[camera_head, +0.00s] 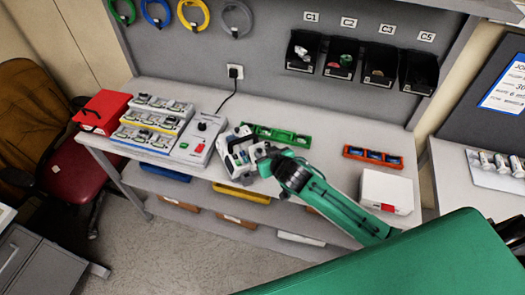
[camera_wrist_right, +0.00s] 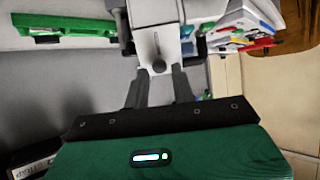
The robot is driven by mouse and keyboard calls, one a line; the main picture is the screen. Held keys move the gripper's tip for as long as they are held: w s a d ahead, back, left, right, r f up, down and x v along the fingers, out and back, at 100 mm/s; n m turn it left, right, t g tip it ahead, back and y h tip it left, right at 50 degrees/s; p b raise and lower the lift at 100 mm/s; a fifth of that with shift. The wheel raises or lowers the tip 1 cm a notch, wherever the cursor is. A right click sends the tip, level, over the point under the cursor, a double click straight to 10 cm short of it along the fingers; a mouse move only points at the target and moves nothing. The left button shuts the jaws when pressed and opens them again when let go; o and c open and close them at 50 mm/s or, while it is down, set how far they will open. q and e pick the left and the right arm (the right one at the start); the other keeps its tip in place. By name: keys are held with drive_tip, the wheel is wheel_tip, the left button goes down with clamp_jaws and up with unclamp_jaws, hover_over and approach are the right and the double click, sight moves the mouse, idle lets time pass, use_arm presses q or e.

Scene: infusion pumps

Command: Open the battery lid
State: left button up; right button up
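A light grey infusion pump (camera_head: 232,154) stands near the table's front edge in the head view, partly covered by my right gripper (camera_head: 258,152). The pump (camera_wrist_right: 158,15) also shows at the top of the right wrist view, with a small dark lever-like part (camera_wrist_right: 156,48) on its near face. My right gripper's two dark fingers (camera_wrist_right: 160,74) point at this face, with a gap between them and a light part of the pump in line with the gap. Contact is not clear. The battery lid cannot be made out for certain. My left gripper is not in view.
A grey pump-like unit with a red button (camera_head: 199,141) and a stack of white devices (camera_head: 152,122) stand to the left. A green tray (camera_head: 275,134) lies behind, an orange tray (camera_head: 373,156) and a white box (camera_head: 388,190) to the right. Black bins hang above.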

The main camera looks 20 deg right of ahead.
drive_tip(key=shift+p+v, duration=0.75)
drive_tip(key=shift+v, duration=0.5)
drive_tip(key=shift+p+v, duration=0.35)
drive_tip(key=shift+v, duration=0.75)
